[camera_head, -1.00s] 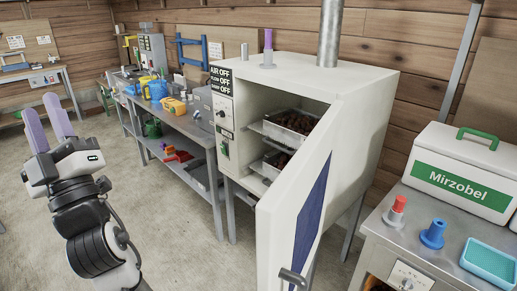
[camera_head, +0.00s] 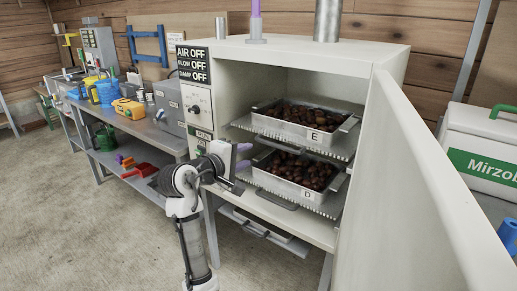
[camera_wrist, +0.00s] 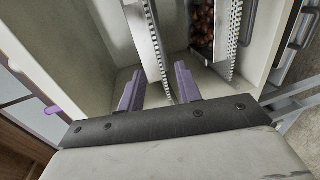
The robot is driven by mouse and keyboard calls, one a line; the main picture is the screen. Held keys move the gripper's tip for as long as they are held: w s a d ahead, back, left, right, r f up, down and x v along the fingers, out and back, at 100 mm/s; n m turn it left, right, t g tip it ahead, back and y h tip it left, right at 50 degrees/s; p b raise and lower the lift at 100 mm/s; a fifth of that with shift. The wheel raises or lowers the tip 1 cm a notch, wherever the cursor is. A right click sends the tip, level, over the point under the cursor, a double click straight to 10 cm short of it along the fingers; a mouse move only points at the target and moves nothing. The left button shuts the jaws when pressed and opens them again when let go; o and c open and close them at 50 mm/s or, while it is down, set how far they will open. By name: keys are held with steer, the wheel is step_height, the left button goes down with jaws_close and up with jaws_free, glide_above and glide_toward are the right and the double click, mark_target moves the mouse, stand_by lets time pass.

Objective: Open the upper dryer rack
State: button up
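The upper dryer rack (camera_head: 340,147) is a toothed metal shelf inside the dryer cabinet (camera_head: 370,55), holding a tray of chestnuts marked E (camera_head: 312,136). Its edge also shows in the wrist view (camera_wrist: 157,45). My gripper (camera_head: 243,157) is at the left side of the dryer opening. In the wrist view, its two purple fingers (camera_wrist: 160,88) are apart, one on each side of the upper rack's edge line. I cannot tell whether they touch it. The lower rack (camera_head: 330,208) holds a tray marked D (camera_head: 297,187). Both racks look pushed in.
The dryer door (camera_head: 410,190) stands wide open at the right. The control panel (camera_head: 196,100) is left of the opening, reading AIR OFF, FLOW OFF, DAMP OFF. A workbench (camera_head: 130,185) with tools runs at left. A white Mirzobel box (camera_head: 480,150) is at far right. The front floor is clear.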

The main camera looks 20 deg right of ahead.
mark_target(274, 146)
steer(key=p+x, duration=0.1)
steer(key=x, duration=1.3)
steer(key=shift+s+f+p, duration=0.1)
steer(key=shift+s+p, duration=0.1)
steer(key=shift+p, duration=0.15)
steer(key=shift+c, duration=0.2)
jaws_close()
